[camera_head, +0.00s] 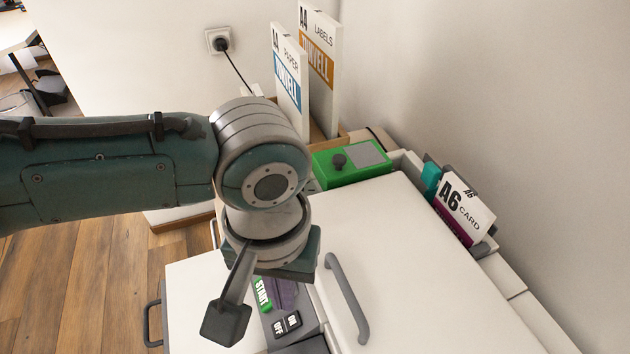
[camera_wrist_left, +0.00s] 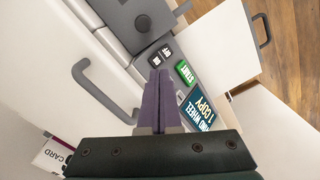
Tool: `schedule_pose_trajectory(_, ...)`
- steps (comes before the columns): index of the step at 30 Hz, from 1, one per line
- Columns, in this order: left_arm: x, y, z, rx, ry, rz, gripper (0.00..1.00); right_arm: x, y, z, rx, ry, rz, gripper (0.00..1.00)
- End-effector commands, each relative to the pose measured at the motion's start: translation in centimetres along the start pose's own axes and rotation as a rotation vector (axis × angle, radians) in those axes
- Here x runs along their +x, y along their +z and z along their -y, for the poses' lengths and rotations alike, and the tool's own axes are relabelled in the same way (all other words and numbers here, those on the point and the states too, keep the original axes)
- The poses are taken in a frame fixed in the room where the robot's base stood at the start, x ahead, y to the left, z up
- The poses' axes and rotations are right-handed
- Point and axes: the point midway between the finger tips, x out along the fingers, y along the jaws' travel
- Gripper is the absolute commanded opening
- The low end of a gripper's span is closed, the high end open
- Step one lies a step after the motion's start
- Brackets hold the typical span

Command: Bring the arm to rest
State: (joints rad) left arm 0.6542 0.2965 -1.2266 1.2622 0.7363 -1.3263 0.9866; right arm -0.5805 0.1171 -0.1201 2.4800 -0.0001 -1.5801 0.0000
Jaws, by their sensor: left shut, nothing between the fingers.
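My left arm (camera_head: 110,165) comes in from the left in the head view and bends down at the wrist. My left gripper (camera_head: 286,300) points down over the control panel of a white machine, partly hidden under the wrist. In the left wrist view its purple fingers (camera_wrist_left: 155,98) are pressed together with nothing between them. They show close to the ON and OFF buttons (camera_wrist_left: 160,56) and the green START button (camera_wrist_left: 187,73); I cannot tell whether they touch the panel. My right gripper is not in view.
The white machine lid (camera_head: 400,260) has a grey handle (camera_head: 347,298) just right of the gripper. Behind it stand a green box with a black knob (camera_head: 350,163), A4 packs (camera_head: 318,65) and an A6 card pack (camera_head: 463,208). Open wooden floor (camera_head: 95,285) lies at left.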

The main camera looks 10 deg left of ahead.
Motion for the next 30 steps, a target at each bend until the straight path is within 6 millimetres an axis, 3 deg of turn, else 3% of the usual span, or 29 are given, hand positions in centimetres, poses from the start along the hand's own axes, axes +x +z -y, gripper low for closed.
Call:
schedule_pose_trajectory(4,-1.4,0.0,0.0,0.001,0.0,0.0,0.0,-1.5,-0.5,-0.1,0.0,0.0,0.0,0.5)
schedule_pose_trajectory(20,-1.3,0.2,-0.2,0.007,0.006,0.001,0.0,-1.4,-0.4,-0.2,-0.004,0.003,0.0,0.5)
schedule_pose_trajectory(23,-1.3,1.6,-1.8,0.057,0.053,0.01,0.0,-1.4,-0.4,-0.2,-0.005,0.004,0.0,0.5)
schedule_pose_trajectory(26,-2.1,4.4,-4.8,0.156,0.157,0.008,0.0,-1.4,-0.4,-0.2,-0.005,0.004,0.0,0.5)
schedule_pose_trajectory(30,-4.8,7.3,-7.2,0.268,0.309,-0.072,0.0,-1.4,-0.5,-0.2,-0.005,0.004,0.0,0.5)
